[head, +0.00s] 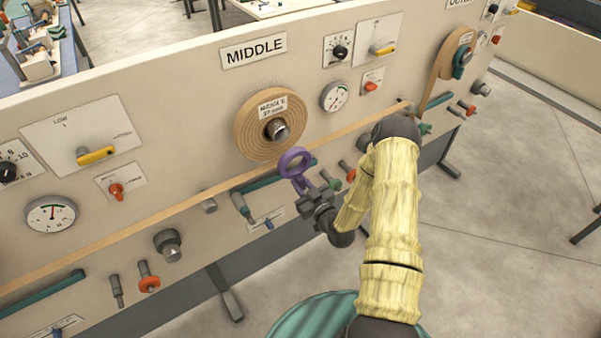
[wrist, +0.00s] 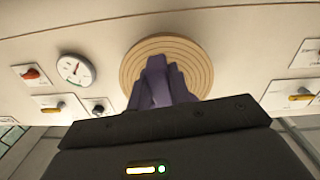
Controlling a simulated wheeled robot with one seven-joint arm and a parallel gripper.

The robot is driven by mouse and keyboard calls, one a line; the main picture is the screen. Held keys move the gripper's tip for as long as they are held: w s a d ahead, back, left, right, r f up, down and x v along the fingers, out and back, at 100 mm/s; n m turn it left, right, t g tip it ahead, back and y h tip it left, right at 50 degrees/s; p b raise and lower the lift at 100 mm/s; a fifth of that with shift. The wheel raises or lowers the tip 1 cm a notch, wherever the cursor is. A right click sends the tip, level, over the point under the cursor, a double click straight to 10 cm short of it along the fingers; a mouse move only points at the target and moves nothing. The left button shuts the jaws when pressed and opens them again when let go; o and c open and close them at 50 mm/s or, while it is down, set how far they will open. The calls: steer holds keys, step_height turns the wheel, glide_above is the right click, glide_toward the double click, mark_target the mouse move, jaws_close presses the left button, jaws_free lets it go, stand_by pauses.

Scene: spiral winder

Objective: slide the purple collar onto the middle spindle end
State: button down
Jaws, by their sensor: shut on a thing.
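The purple collar (head: 295,162) is a ring held up in front of the panel, below and right of the middle spindle end. My gripper (head: 305,187) is shut on the collar at its lower edge. The middle spindle end (head: 277,130) is a grey metal stub at the centre of a tan wound roll (head: 247,139), under the MIDDLE sign. The collar is apart from the stub in the head view. In the wrist view, purple parts (wrist: 160,85) stand in front of the roll (wrist: 196,62) and hide its centre; the collar's ring shape does not show clearly.
A tan strip (head: 200,198) runs along the panel below the roll. A teal-handled lever (head: 241,204), a grey knob (head: 168,244) and several small red and green fittings stick out low on the panel. A gauge (head: 335,96) is right of the roll. Open floor lies at right.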

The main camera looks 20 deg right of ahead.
steer(key=s+a+f+m+h, duration=0.2)
steer(key=s+f+h, duration=0.3)
steer(key=s+f, duration=0.3)
steer(key=shift+f+m+t+b, duration=0.35)
steer(key=shift+m+b, duration=0.1)
steer(key=shift+m, duration=0.15)
steer(key=shift+a, duration=0.1)
